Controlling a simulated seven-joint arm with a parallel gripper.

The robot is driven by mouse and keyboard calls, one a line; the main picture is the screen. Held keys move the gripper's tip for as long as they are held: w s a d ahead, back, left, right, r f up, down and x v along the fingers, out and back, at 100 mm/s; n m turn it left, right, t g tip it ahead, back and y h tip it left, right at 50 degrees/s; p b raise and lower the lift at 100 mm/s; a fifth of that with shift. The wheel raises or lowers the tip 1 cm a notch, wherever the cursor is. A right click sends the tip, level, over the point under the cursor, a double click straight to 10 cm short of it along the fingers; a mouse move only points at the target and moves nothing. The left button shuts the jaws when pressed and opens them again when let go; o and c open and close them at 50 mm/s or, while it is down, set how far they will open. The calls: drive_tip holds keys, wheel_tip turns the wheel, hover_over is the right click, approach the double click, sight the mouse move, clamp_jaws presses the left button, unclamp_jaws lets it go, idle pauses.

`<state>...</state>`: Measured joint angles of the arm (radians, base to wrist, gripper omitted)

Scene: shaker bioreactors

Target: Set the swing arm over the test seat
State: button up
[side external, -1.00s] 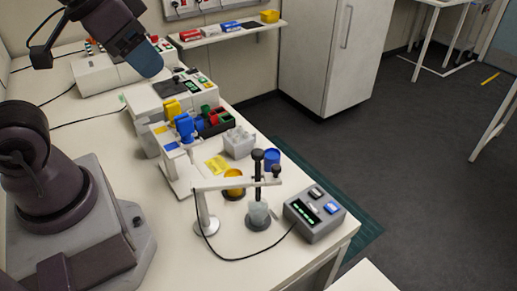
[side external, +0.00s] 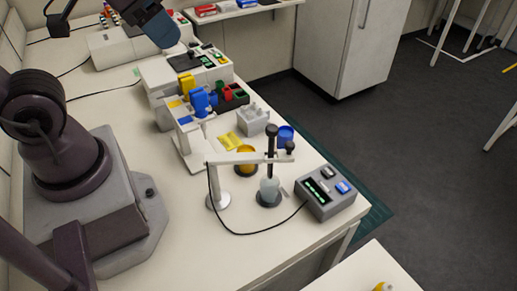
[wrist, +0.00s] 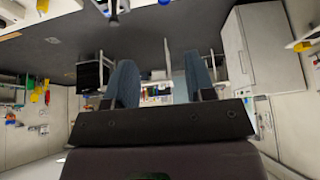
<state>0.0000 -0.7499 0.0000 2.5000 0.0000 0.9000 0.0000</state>
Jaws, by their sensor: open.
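The swing arm (side external: 235,158) is a white bar on an upright post with a round base, at the front of the bench in the side view. Its free end carries a dark upright probe (side external: 271,140) and a dark knob (side external: 290,147). The probe end is above a small clear flask (side external: 269,188) standing in a round dark seat (side external: 266,203). I cannot tell which is the test seat. My gripper (side external: 165,36) is high at the upper left, far from the swing arm. Its blue fingers (wrist: 161,72) are apart and empty in the wrist view.
A grey control box (side external: 325,192) with a cable stands right of the flask. A blue cup (side external: 286,135), grey block (side external: 253,120) and yellow card (side external: 228,141) lie behind. Blue and yellow pieces (side external: 198,100) stand on a white device.

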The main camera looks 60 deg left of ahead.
drive_tip(key=shift+c, duration=0.4)
drive_tip(key=g, duration=1)
approach(291, 143)
drive_tip(key=shift+m, duration=0.4)
drive_tip(key=x, duration=0.8)
drive_tip(key=shift+s+f, duration=0.1)
drive_tip(key=shift+f, duration=0.25)
clamp_jaws()
